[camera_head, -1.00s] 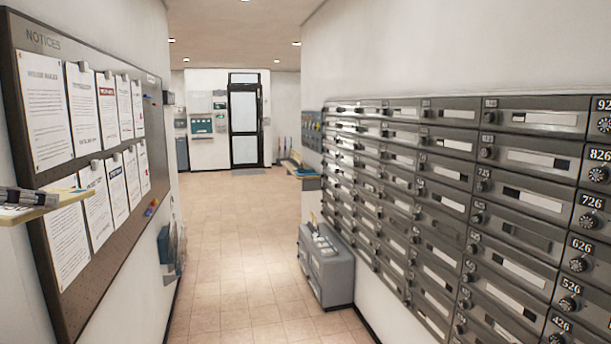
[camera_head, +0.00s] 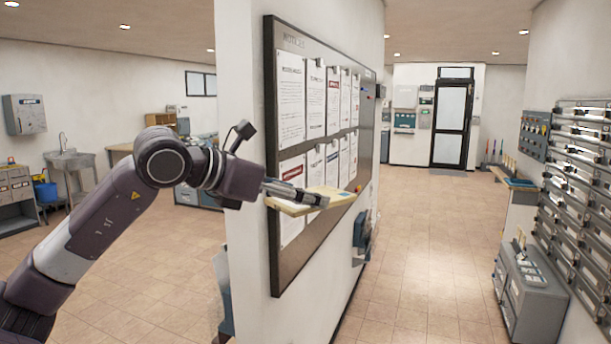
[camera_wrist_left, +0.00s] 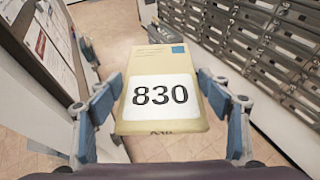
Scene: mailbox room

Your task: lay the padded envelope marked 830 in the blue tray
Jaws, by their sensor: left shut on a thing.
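The padded envelope (camera_wrist_left: 163,60) is pale yellow with a white label reading 830. My left gripper (camera_wrist_left: 163,105) is shut on it, with a blue-padded finger at each side in the left wrist view. In the head view my left gripper (camera_head: 318,199) holds the envelope (camera_head: 335,196) out level in front of the notice board. No blue tray can be made out for certain in these views. My right gripper is not in view.
The notice board (camera_head: 272,160) hangs on a wall end close beside the envelope. A grey bin (camera_head: 530,295) stands below the mailboxes (camera_head: 590,190) at right. A sink (camera_head: 70,160) and blue bucket (camera_head: 45,190) are at left. The tiled corridor floor (camera_head: 430,260) is clear.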

